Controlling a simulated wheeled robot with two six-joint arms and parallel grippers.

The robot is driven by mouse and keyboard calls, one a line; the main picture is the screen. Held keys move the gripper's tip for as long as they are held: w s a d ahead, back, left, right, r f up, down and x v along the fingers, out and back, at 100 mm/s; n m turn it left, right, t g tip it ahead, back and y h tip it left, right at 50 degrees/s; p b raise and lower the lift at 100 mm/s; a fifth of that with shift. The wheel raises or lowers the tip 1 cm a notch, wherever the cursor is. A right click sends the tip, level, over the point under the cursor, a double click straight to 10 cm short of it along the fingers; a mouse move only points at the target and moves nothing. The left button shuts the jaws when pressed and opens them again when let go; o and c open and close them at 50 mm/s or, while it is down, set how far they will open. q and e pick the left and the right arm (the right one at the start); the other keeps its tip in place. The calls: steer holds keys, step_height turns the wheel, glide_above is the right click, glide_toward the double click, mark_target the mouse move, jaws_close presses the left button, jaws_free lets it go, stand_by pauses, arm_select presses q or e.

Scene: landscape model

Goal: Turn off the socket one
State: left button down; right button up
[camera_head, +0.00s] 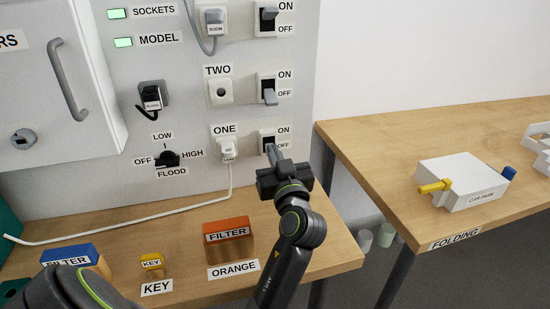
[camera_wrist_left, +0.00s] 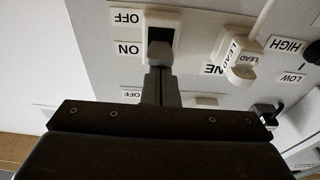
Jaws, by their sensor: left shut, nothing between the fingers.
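The switch of socket one (camera_head: 267,137) is on the wall panel at the centre, labelled ON above and OFF below, right of the plug in socket ONE (camera_head: 227,148). My left gripper (camera_head: 271,149) is shut and empty, its fingertips at the switch. In the left wrist view, which is upside down, the switch (camera_wrist_left: 160,35) shows a dark slot toward OFF. The shut fingers (camera_wrist_left: 160,77) reach a grey tip near the ON side. My right gripper is not in view.
Socket TWO's switch (camera_head: 269,90) is just above. A white lead (camera_head: 130,222) runs from the plug along the wooden bench. An orange filter block (camera_head: 229,240) and a yellow key block (camera_head: 151,262) stand below. A side table (camera_head: 400,150) holds a car park model (camera_head: 465,180).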

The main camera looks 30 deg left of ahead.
arm_select(q)
steer(key=shift+f, duration=0.1)
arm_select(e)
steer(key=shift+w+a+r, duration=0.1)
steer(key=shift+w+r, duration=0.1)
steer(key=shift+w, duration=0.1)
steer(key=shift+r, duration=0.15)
